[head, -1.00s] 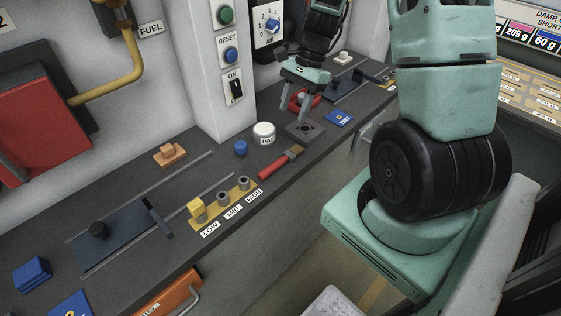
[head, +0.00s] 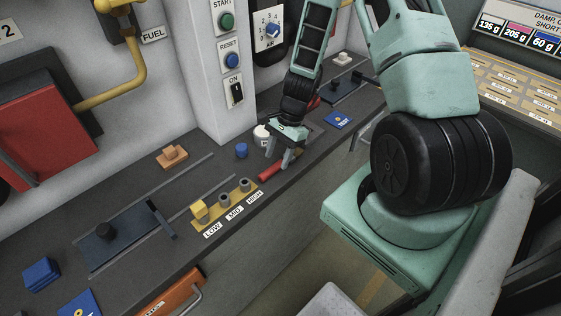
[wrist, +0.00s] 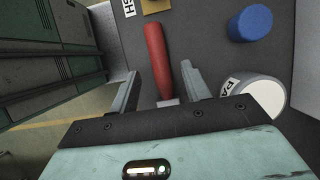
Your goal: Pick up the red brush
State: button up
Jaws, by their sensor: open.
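The red brush (head: 268,173) lies on the dark counter near its front edge, to the right of the yellow block with the LOW, MID and HIGH posts. Its red handle also shows in the wrist view (wrist: 157,55), pointing away from my gripper. My gripper (head: 280,162) is low over the brush's right end, which it hides in the head view. In the wrist view my gripper (wrist: 160,88) is open, with one finger on each side of the brush near where the handle meets a grey band. The bristles are hidden behind the gripper body.
A white labelled pot (wrist: 264,96) stands close to the right finger in the wrist view. A blue cylinder (head: 241,150) and the yellow post block (head: 232,201) are nearby. The counter's front edge (head: 310,153) runs close beside the brush.

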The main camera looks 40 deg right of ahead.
aim_at(276, 165)
jog(key=shift+x, duration=1.4)
grip_shut()
jog(key=shift+r, duration=0.15)
notch_tip(276, 165, up, 10)
jog(key=b, duration=0.1)
